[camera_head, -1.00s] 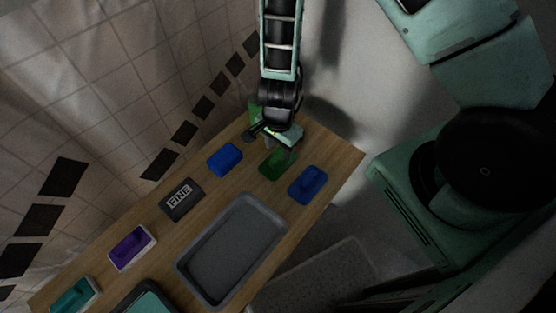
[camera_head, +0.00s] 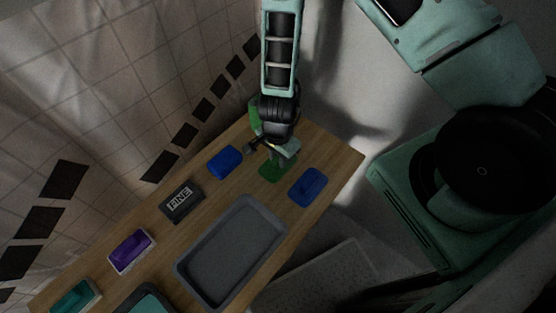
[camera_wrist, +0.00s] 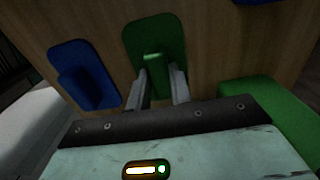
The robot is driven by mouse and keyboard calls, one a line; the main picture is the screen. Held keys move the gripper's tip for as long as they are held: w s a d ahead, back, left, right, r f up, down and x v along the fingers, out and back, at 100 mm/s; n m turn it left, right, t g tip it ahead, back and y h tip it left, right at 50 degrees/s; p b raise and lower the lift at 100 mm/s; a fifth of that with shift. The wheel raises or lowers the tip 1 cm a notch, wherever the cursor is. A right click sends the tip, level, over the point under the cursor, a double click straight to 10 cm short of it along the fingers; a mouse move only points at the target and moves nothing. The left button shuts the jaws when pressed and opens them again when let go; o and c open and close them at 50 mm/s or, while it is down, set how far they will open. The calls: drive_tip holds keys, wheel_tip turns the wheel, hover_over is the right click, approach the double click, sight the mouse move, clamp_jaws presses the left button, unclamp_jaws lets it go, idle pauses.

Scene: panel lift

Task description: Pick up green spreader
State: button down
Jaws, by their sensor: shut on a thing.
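The green spreader (camera_head: 270,173) lies on the wooden table between two blue items, partly hidden by my gripper in the head view. In the wrist view it is a green plate (camera_wrist: 151,32) with an upright green handle. My gripper (camera_head: 276,157) is right above it, and in the wrist view the two fingers (camera_wrist: 160,80) stand on either side of the handle, shut on it. The plate looks to be on or very near the tabletop; I cannot tell if it is lifted.
A blue spreader (camera_head: 308,187) lies close by at the right, and a blue block (camera_head: 224,162) to the left. Another green object (camera_wrist: 272,108) stands close to my gripper. A grey tray (camera_head: 231,249), a FINE block (camera_head: 181,203) and a purple item (camera_head: 131,251) fill the table's front.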

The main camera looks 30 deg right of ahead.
wheel_tip(320, 180, up, 10)
drive_tip(key=p, duration=0.1)
drive_tip(key=shift+p, duration=0.3)
drive_tip(key=c, duration=2.1)
unclamp_jaws()
drive_tip(key=shift+s, duration=0.1)
drive_tip(key=shift+c, duration=0.2)
